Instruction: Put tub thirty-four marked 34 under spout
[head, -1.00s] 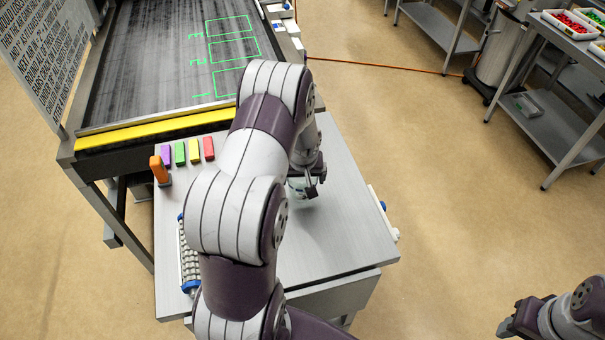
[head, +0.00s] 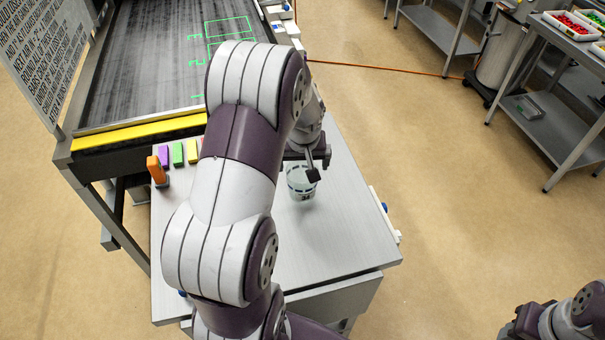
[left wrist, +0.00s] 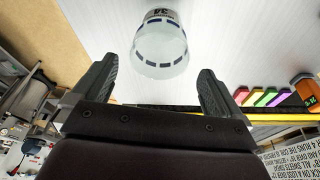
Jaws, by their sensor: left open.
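A small clear tub (head: 300,186) with a dark dashed band stands upright on the grey side table. Dark digits on its side look like 34, though they are small. In the left wrist view the tub (left wrist: 161,45) is beyond the fingertips, roughly centred between them. My left gripper (head: 316,167) is open and empty, just behind and above the tub in the head view. Its two dark fingers (left wrist: 155,82) are spread wide and apart from the tub. My right gripper (head: 514,330) is at the bottom right corner, partly cut off. I cannot make out a spout.
The grey table (head: 335,240) has free room in front and right of the tub. Coloured blocks (head: 178,153) and an orange-topped piece (head: 156,168) stand at its back left. A dark belt (head: 150,60) with green outlined boxes lies behind, edged by a yellow bar (head: 140,131).

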